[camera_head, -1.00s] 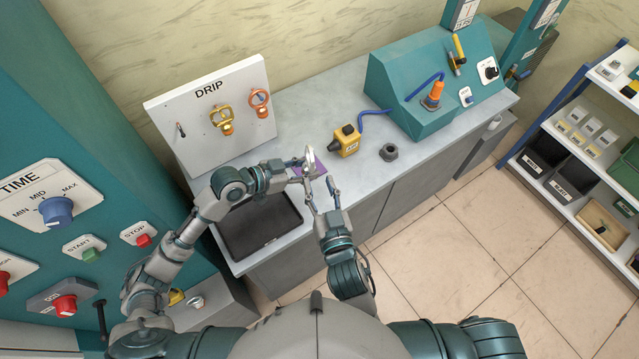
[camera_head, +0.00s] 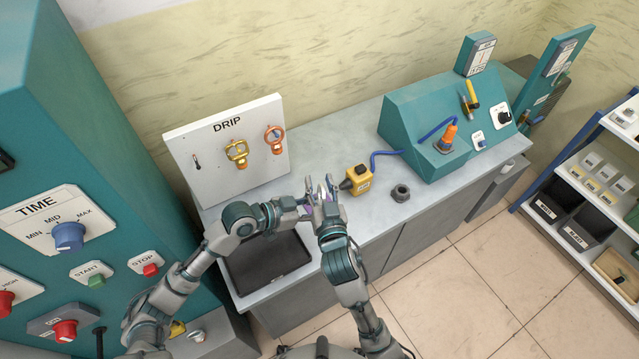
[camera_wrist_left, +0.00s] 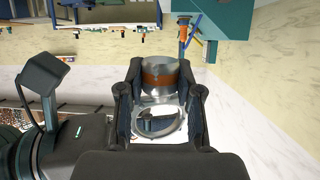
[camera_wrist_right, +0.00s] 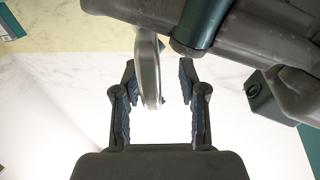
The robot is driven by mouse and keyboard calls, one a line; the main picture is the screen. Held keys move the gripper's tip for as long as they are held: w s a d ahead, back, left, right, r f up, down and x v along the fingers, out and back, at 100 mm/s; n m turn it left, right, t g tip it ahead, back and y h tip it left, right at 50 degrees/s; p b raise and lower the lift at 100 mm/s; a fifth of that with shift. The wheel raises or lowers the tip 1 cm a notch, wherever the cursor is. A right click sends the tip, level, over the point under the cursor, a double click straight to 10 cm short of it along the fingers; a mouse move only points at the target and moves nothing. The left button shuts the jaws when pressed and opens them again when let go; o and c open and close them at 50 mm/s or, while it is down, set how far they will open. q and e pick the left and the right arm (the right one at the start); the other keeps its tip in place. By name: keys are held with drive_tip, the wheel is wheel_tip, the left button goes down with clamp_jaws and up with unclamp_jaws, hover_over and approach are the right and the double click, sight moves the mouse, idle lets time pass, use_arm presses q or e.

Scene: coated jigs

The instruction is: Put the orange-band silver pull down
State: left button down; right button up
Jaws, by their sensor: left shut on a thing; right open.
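The silver pull with the orange band (camera_wrist_left: 160,77) is between the fingers of my left gripper (camera_wrist_left: 160,110), which is shut on it; its silver ring faces the left wrist camera. In the right wrist view the pull (camera_wrist_right: 148,70) shows edge-on as a silver strip between the fingers of my right gripper (camera_wrist_right: 158,90). That gripper is open, and I cannot tell whether it touches the pull. In the head view my right gripper (camera_head: 322,190) is close against my left gripper (camera_head: 303,205) above the bench, and they mostly hide the pull.
The white DRIP board (camera_head: 215,175) holds a gold pull (camera_head: 236,152) and a copper pull (camera_head: 273,138); its left hook (camera_head: 196,160) is bare. A black tray (camera_head: 268,268), a yellow box (camera_head: 357,180) and a dark nut (camera_head: 401,193) are on the bench (camera_head: 345,125).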

clamp_jaws()
use_arm(q)
drive_tip(key=c, duration=0.7)
unclamp_jaws()
